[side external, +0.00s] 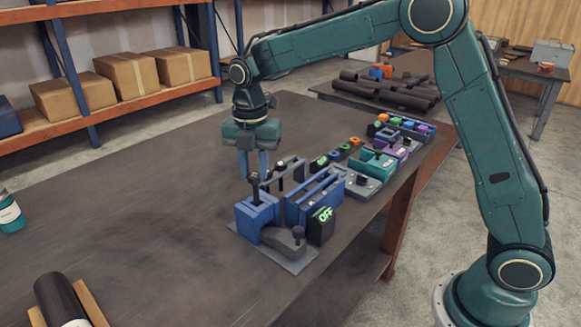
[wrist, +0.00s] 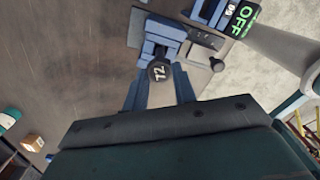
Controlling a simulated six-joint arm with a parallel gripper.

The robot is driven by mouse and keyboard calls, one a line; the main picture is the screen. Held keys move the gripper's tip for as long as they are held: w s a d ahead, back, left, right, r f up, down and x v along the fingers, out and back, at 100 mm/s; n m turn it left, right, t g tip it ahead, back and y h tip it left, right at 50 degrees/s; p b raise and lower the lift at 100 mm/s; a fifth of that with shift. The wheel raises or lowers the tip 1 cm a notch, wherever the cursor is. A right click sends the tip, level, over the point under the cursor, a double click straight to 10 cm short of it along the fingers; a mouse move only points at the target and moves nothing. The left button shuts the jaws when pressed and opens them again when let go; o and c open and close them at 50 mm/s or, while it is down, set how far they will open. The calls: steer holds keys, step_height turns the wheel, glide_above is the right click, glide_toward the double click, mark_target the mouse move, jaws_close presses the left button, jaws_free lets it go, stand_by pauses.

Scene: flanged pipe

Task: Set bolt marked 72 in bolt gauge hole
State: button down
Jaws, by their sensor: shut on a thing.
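The bolt (side external: 254,180) is dark and upright; its head, marked 72, faces the camera in the wrist view (wrist: 159,71). My gripper (side external: 257,174) points straight down and is shut on the bolt, with a blue finger on each side of it in the wrist view (wrist: 160,58). The bolt is over the blue block of the bolt gauge (side external: 257,211), at the fixture's left end. Its lower end meets or overlaps the block's top in the side view; I cannot tell how deep it sits. The hole itself is hidden.
A display reading OFF (side external: 321,224) stands at the fixture's right. A grey lever piece with a knob (side external: 290,240) is in front. Blue slotted plates (side external: 316,197) rise close to the right of my gripper. Coloured parts and trays (side external: 370,163) line the table's right edge. The table's left is mostly clear.

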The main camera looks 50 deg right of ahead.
mark_target(257, 204)
steer(key=shift+f, duration=1.35)
steer(key=shift+f, duration=1.45)
stand_by(0.8)
steer(key=c, duration=0.7)
jaws_free()
steer(key=shift+o, duration=0.2)
steer(key=shift+r, duration=0.2)
steer(key=shift+r, duration=3.35)
